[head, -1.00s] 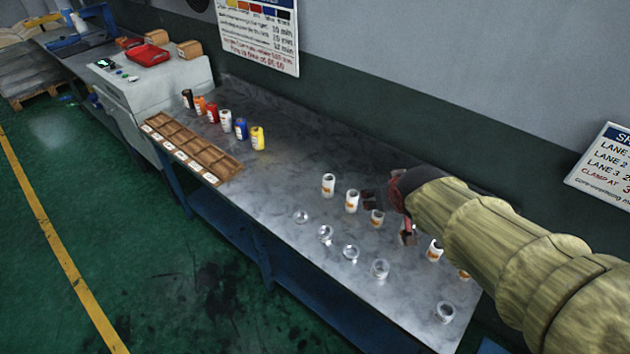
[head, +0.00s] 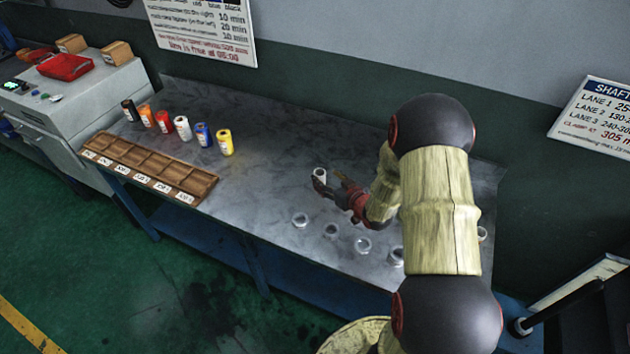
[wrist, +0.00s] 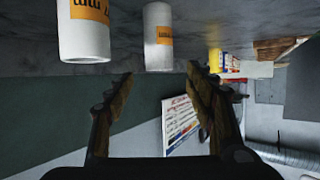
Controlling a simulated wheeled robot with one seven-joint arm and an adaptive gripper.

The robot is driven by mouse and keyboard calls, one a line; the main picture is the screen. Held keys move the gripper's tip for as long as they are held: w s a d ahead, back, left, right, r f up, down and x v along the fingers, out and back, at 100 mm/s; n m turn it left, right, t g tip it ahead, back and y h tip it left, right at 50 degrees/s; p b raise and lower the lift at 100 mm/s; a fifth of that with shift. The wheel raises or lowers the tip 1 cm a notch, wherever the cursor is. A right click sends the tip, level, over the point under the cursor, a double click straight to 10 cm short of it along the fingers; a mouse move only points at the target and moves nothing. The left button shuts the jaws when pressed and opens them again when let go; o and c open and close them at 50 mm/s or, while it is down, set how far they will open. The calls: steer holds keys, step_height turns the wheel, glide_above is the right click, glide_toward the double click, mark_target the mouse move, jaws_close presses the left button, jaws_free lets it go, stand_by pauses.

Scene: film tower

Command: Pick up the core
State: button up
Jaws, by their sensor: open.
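A white core (head: 319,173) stands upright on the bench at the tips of my gripper (head: 335,186). In the wrist view, which is upside down, a white core with an orange label (wrist: 158,38) is ahead of my open fingers (wrist: 158,78), roughly between them. A second white core (wrist: 83,30), also orange-labelled, is nearer and outside the fingers on the left. My gripper is open and holds nothing.
Several coloured canisters (head: 203,134) stand at left behind a wooden compartment tray (head: 150,168). The bench between canisters and gripper is clear. A wall rises behind.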

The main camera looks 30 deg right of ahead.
mark_target(317, 172)
steer(key=x, duration=0.2)
steer(key=b+x, duration=0.1)
steer(key=x, duration=0.3)
steer(key=shift+f+b, duration=0.3)
steer(key=shift+f, duration=0.1)
steer(key=shift+c, duration=0.9)
steer(key=c, duration=1.1)
steer(key=shift+r, duration=0.15)
